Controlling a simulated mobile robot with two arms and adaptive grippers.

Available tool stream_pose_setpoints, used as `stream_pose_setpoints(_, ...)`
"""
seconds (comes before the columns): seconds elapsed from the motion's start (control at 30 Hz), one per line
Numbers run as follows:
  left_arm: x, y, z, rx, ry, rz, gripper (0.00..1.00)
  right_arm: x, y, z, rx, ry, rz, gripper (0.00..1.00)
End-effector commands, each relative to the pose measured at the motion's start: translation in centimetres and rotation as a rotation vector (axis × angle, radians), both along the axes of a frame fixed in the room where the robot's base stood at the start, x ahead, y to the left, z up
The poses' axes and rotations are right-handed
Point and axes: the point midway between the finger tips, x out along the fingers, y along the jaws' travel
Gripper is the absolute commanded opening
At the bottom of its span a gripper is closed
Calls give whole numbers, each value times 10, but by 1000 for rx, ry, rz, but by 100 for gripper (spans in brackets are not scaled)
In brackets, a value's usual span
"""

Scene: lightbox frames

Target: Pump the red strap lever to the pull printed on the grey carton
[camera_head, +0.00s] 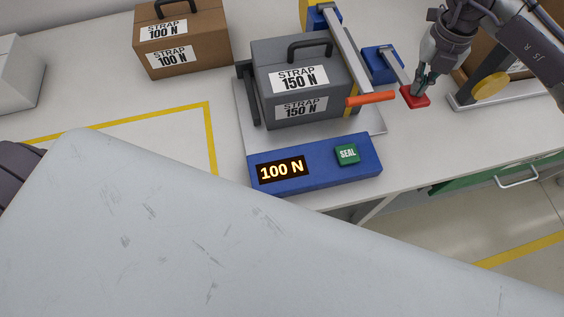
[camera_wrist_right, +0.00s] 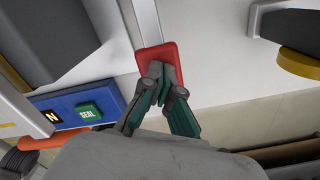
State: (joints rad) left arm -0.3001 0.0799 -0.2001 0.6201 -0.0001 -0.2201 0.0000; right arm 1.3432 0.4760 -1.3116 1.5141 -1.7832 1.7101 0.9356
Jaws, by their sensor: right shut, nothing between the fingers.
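The grey carton (camera_head: 335,88) stands on the strapping machine's plate, with "STRAP 150 N" printed on it. The blue panel (camera_head: 222,187) in front of it has a display (camera_head: 282,170) that reads "100 N". The red strap lever (camera_head: 421,101) is at the right of the machine, and its red pad also shows in the right wrist view (camera_wrist_right: 170,57). My right gripper (camera_head: 418,89) is shut and empty, with its fingertips at the red pad; I cannot tell if they press on it. My left gripper is not in view.
A green SEAL button (camera_head: 347,154) is on the panel. An orange handle (camera_head: 370,98) juts out beside the grey carton. A brown carton (camera_head: 210,60) marked 100 N stands back left. A yellow disc (camera_head: 490,87) is on a stand at the right. The taped area at left is bare.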

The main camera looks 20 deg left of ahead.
Motion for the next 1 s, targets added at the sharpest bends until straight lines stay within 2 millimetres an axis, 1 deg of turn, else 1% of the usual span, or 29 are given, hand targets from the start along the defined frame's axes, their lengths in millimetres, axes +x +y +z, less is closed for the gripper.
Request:
stream_pose_setpoints(0.03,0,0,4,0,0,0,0,0,0,6,0,1,0,0)
stream_pose_setpoints(0.1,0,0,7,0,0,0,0,0,0,12,0,0,0,0)
stream_pose_setpoints(0.5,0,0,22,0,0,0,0,0,0,43,0,-1,0,0)
stream_pose_setpoints(1.0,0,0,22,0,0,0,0,0,0,45,1,0,1,0)
